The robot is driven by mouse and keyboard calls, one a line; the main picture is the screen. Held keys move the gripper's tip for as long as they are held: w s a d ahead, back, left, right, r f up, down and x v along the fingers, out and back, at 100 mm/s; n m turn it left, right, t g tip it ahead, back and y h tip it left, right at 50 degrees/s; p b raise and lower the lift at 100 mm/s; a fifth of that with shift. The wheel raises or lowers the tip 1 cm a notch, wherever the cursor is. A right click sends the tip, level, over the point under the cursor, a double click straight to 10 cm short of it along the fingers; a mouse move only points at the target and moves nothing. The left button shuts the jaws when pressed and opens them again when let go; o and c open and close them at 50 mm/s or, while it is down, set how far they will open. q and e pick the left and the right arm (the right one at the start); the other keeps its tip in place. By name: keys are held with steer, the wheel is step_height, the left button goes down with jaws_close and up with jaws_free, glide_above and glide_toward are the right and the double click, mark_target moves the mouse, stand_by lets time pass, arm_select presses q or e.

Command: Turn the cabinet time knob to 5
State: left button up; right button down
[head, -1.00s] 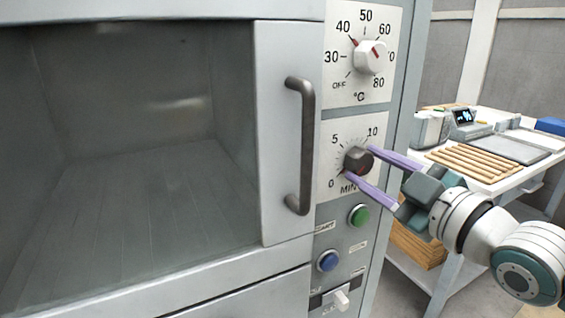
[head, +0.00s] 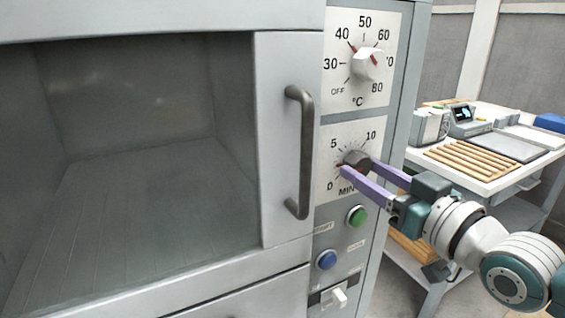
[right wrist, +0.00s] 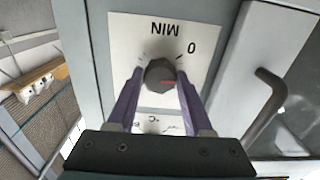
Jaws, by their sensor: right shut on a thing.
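The dark time knob (head: 359,158) sits on the white MIN dial plate (head: 378,129) of the cabinet, with 0, 5 and 10 printed round it. Its red mark shows at the knob's left side, pointing between 0 and 5. My right gripper (head: 358,167) is shut on the knob, one purple finger on each side. In the right wrist view the knob (right wrist: 159,76) sits between the fingertips, upside down, its red mark toward the right, below the 0. The near finger hides part of the lower dial. My left gripper is not in view.
A white temperature knob (head: 368,65) is above. A green button (head: 356,215), a blue button (head: 326,259) and a white switch (head: 339,297) are below. The cabinet door's grey handle (head: 300,152) stands out to the left. A table (head: 481,172) with trays and instruments is at the right.

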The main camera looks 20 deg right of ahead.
steer(key=m, duration=0.4)
steer(key=shift+m, duration=1.5)
steer(key=shift+a+m, duration=0.1)
steer(key=shift+m, duration=0.9)
steer(key=shift+c, duration=1.5)
jaws_free()
